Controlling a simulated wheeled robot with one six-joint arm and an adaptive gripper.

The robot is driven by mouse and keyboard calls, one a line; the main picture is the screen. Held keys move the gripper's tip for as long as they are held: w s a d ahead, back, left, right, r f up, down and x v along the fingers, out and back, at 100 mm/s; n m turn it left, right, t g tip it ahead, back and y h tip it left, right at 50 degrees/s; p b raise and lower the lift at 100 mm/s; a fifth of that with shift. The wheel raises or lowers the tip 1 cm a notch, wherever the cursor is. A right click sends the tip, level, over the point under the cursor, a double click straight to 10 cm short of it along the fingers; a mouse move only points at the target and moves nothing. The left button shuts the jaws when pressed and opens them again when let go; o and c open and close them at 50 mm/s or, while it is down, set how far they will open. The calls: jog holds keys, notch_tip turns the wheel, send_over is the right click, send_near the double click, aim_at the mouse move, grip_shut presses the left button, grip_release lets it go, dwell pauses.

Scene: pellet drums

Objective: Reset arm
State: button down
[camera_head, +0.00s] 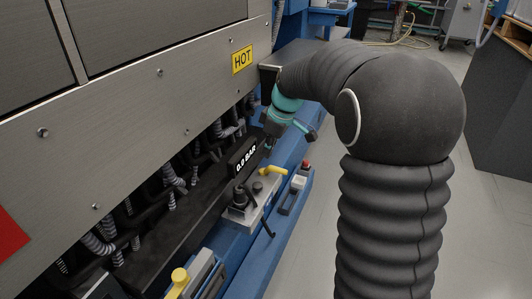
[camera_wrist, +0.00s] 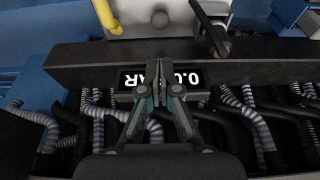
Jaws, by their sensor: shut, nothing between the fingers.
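My gripper shows in the wrist view (camera_wrist: 160,90), its two fingers closed together with nothing between them. It sits in front of a black display with white figures, which it partly covers. In the head view the display reads "0.0 BAR" (camera_head: 242,158). My gripper is small there (camera_head: 270,143), at the end of my dark sleeved arm, close to the display's right end. I cannot tell whether the fingers touch anything.
A grey machine panel with a yellow HOT sign (camera_head: 243,57) stands at the left. Ribbed hoses (camera_head: 172,175) hang below it. Yellow handles (camera_head: 272,171) and a red button (camera_head: 306,164) sit on the blue frame. Bare floor (camera_head: 310,245) lies right of the frame.

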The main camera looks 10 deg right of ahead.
jog(key=s+d+r+m+t+h, duration=0.1)
jog(key=s+m, duration=0.4)
jog(key=s, duration=1)
jog(key=s+d+r+m+t+h, duration=0.1)
jog(key=s+m, duration=0.5)
jog(key=s, duration=1)
notch_tip(320, 180, up, 2)
jog(key=shift+d+t+h, duration=0.4)
jog(key=shift+d+t, duration=0.4)
